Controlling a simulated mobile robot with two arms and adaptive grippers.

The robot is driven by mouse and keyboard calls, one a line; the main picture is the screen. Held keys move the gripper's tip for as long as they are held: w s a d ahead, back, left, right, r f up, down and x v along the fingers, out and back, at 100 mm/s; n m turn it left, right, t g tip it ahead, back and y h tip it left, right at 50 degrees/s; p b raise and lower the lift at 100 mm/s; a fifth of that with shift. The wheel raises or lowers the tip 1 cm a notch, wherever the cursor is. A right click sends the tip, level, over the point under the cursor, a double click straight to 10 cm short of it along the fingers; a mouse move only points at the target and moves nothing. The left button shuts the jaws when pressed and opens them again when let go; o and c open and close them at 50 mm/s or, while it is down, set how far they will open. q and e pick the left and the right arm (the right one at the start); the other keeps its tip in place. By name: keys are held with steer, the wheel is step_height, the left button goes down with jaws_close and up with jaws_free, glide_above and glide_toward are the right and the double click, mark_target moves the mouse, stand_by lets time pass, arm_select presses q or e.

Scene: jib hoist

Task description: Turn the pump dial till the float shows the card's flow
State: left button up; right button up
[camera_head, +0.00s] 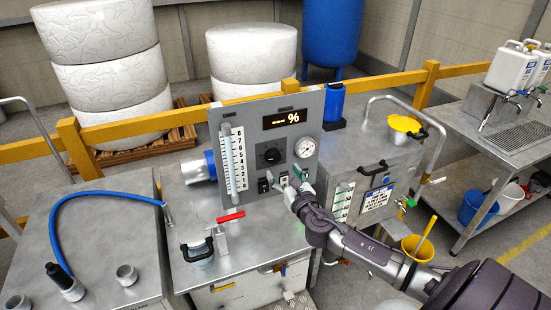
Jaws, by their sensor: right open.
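The grey panel (225,130) stands upright on the metal bench. Its pump dial (270,156) is a black knob at the panel's middle. The float tube (234,165) with a numbered white scale is on the panel's left side; the float's height is too small to tell. A lit display (284,119) above the dial shows a "%" sign, its other characters unreadable. A white card with blue print (378,197) is on the steel tank; its figures are unreadable. My right gripper (294,186) is open at the panel's lower right, below and right of the dial. My left gripper is out of view.
A red-handled valve (229,217) and a lidded pot (196,252) stand on the bench before the panel. The steel tank (345,165) is close on the right. A yellow rail (130,117) runs behind.

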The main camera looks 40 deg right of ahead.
mark_target(274, 160)
steer(key=x, duration=0.6)
steer(key=shift+w, duration=0.25)
steer(key=c, duration=1.2)
steer(key=shift+o, duration=0.2)
